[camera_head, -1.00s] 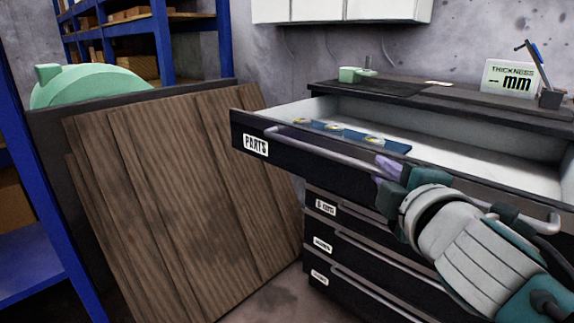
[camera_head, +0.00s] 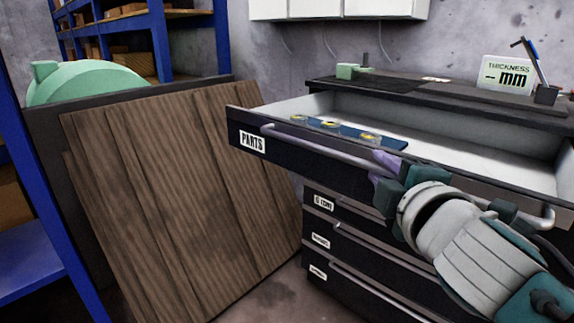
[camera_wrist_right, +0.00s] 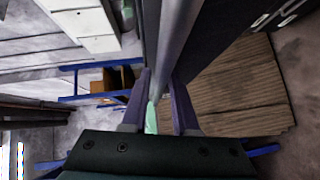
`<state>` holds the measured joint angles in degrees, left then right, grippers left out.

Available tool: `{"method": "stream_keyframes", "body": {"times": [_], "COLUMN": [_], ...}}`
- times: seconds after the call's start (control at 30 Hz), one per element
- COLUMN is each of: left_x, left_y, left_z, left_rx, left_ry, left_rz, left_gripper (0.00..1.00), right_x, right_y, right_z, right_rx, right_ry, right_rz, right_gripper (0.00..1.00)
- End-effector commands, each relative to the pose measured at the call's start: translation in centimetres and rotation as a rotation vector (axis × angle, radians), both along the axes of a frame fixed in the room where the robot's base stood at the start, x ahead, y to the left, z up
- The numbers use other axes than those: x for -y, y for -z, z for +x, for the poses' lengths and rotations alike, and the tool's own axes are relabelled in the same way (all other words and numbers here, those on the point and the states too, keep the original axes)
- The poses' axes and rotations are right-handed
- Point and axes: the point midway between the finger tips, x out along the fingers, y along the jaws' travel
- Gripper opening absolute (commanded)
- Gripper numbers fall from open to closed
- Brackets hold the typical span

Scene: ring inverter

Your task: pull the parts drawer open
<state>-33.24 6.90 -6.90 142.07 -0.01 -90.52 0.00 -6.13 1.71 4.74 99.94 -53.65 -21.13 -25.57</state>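The parts drawer (camera_head: 300,165), dark-fronted with a white "PARTS" label (camera_head: 252,142), stands pulled well out of the cabinet, its pale inside showing. A long grey bar handle (camera_head: 310,148) runs along its front. My right gripper (camera_head: 383,170) is at the handle toward its right part, with purple fingers on either side of the bar. In the right wrist view the bar (camera_wrist_right: 181,40) runs between the two fingertips, and the fingers look closed on it. Part of the bar is hidden behind my gripper and arm. My left gripper is in neither view.
A blue strip (camera_head: 350,132) with several small round parts lies in the drawer. Closed drawers (camera_head: 345,240) are below. Wooden boards (camera_head: 170,200) lean at the left, near the drawer's left end. A thickness display (camera_head: 508,75) stands on the cabinet top.

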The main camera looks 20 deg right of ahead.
Motion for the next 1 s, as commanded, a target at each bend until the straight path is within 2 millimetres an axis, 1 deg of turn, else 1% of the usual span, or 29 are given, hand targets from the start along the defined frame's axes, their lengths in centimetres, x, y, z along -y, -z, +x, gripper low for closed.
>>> {"method": "stream_keyframes", "body": {"times": [0.13,0.3,0.4,0.5,0.67,1.0], "left_x": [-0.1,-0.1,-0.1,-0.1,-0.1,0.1], "left_y": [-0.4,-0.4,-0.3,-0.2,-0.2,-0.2], "left_z": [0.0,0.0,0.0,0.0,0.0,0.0], "left_rx": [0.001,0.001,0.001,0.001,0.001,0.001], "left_ry": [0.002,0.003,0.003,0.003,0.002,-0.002], "left_rz": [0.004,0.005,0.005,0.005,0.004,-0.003], "left_gripper": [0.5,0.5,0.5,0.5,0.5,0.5], "right_x": [-0.9,-2.2,-2.7,-3.2,-3.5,-3.5], "right_y": [-0.4,-0.7,-0.9,-1.1,-1.3,-1.4], "right_z": [-2.2,-5.4,-6.9,-7.9,-8.6,-8.6], "right_rx": [-0.002,-0.003,-0.002,0.0,0.002,0.001], "right_ry": [0.001,0.001,0.001,0.0,0.0,0.0], "right_rz": [0.003,0.004,0.004,0.002,0.001,0.001], "right_gripper": [0.28,0.28,0.28,0.28,0.28,0.28]}}
